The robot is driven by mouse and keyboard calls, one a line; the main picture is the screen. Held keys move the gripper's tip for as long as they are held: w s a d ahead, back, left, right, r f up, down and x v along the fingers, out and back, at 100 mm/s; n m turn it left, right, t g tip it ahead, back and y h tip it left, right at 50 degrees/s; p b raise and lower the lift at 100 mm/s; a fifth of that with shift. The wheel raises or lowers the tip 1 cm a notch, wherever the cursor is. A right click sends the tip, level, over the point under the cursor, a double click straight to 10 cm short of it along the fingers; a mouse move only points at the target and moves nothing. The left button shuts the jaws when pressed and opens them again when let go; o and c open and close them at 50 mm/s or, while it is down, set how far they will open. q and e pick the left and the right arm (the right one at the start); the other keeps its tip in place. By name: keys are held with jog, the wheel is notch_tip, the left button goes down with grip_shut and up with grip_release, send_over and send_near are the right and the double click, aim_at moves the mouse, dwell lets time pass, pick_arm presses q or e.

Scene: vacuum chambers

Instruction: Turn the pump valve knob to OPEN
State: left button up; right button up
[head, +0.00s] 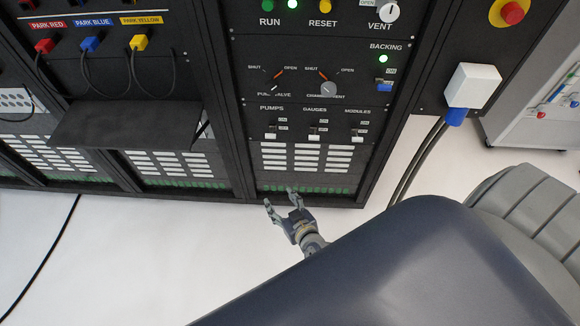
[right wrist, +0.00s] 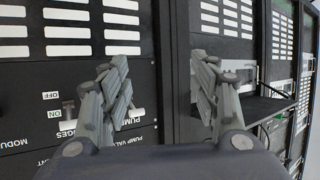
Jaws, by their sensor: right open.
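The pump valve knob (head: 273,88) is a small dark knob on the black front panel in the head view, between its SHUT and OPEN labels. A light mark shows at its lower left; its exact setting is too small to tell. My right gripper (head: 280,198) is open and empty, in front of the cabinet's lower edge, below the knob in the picture and apart from it. In the right wrist view its two fingers (right wrist: 160,75) stand wide apart before the panel, which appears upside down. The knob is not clearly visible there. My left gripper is not in view.
A similar grey knob (head: 327,88) sits right of the pump valve. Toggle switches (head: 314,133) line the panel below. A black shelf (head: 128,124) juts out at left. A white box (head: 472,85) with cables is at right. The white floor before the cabinet is largely clear.

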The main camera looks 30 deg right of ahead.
jog(key=shift+s+f+g, duration=0.4)
jog(key=shift+s+f, duration=0.7)
jog(key=shift+f, duration=0.1)
jog(key=shift+f+y, duration=0.1)
jog(key=shift+y, duration=0.2)
jog(key=s+f+n+g+y, duration=0.15)
jog(key=s+f+g, duration=0.45)
jog(key=s+f, duration=1.05)
jog(key=s+d+f+g+h, duration=0.1)
jog(key=s+f+g, duration=0.1)
jog(key=s, duration=0.7)
jog(key=s+d+f+n+g, duration=0.1)
jog(key=s+d+f+g, duration=0.1)
jog(key=s, duration=0.8)
jog(key=shift+f+g+h, duration=0.35)
jog(key=shift+f+g, duration=0.45)
jog(key=shift+f, duration=0.15)
jog(key=shift+d, duration=0.1)
